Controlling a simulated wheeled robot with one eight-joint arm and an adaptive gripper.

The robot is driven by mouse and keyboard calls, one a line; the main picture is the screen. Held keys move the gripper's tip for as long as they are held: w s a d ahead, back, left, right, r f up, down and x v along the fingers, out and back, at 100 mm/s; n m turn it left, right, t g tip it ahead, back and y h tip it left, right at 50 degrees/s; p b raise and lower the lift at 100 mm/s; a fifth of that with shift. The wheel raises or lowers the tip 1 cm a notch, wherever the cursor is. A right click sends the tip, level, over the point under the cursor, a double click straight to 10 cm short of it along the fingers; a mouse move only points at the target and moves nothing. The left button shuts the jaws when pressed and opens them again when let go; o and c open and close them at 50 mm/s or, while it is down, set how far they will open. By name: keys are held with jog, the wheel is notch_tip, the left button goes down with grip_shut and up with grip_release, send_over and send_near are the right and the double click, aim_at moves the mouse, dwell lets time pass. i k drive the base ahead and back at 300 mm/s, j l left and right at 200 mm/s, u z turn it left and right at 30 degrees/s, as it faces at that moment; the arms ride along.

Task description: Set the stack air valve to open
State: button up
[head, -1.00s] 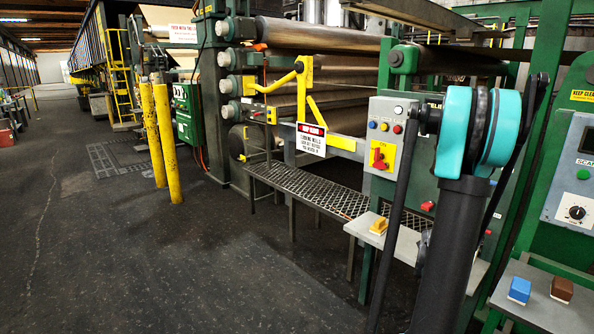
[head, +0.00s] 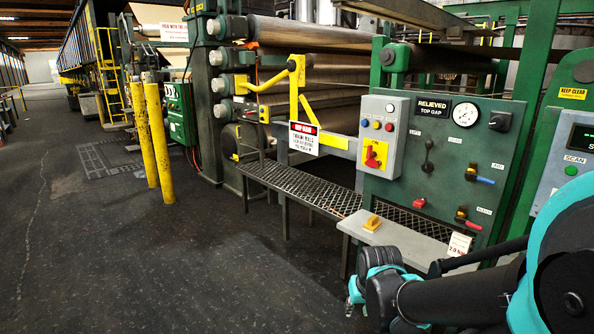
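The green control panel (head: 398,200) stands right of centre in the head view. On its right side is a small valve with a blue handle (head: 484,180), beside a small label that seems to read "AIR". The blue handle points right, nearly level and slightly down. Below it is a valve with a red handle (head: 473,225), also pointing right. My gripper (head: 362,292) is at the bottom, low in front of the panel and well apart from the blue handle. Its fingers are not clear, so I cannot tell whether it is open or shut.
A grey control box (head: 382,140) with a red rotary switch, a black lever (head: 428,158) and a gauge (head: 465,114) share the panel. A grey shelf (head: 400,240) with a yellow block juts out below. Yellow posts (head: 152,140) stand left. The floor between is clear.

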aim_at(469, 176)
jog(key=z, duration=1.15)
